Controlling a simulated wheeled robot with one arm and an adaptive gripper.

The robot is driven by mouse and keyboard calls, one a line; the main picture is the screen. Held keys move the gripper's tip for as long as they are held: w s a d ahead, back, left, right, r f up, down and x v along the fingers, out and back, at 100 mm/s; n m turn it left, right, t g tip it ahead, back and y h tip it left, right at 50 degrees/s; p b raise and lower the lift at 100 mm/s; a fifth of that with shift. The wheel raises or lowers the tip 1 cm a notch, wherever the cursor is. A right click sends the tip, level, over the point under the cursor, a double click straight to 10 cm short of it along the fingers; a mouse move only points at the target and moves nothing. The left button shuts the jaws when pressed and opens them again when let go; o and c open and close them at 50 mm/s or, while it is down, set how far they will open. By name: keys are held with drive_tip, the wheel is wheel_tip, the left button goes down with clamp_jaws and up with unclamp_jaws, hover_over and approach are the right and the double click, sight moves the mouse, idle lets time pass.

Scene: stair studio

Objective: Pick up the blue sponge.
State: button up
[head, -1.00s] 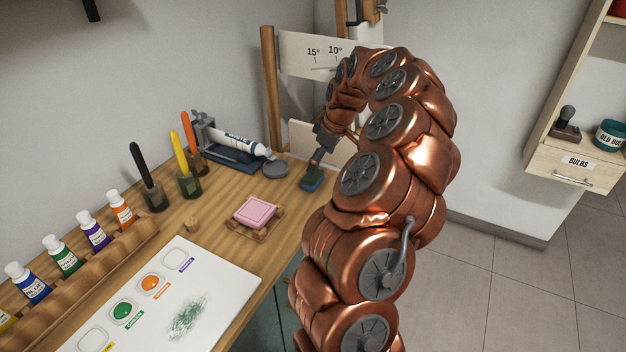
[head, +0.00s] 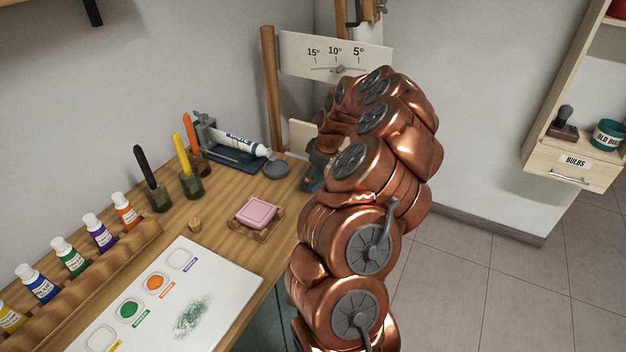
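The blue sponge (head: 311,185) is at the back right edge of the wooden table, right of the pink block. My gripper (head: 315,172) is low over the sponge, at the end of my copper arm. Its fingers are mostly hidden by the arm, so I cannot tell whether they are open or shut, or whether they touch the sponge.
A pink block (head: 256,212) lies on a small wooden rack left of the sponge. A round grey lid (head: 276,169) and a white tube (head: 240,145) on a dark stand are behind. A paint sheet (head: 225,285) covers the front. A marked panel (head: 335,58) stands behind my arm.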

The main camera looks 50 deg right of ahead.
drive_tip(key=c, duration=0.4)
drive_tip(key=shift+c, duration=0.2)
drive_tip(key=shift+r, duration=0.1)
drive_tip(key=shift+r+b, duration=0.9)
drive_tip(key=shift+r, duration=0.7)
drive_tip(key=s+a+r+b, duration=0.1)
drive_tip(key=s+a+b, duration=0.4)
drive_tip(key=s+a, duration=0.4)
drive_tip(key=s, duration=0.4)
drive_tip(key=shift+r, duration=0.3)
drive_tip(key=shift+s, duration=0.1)
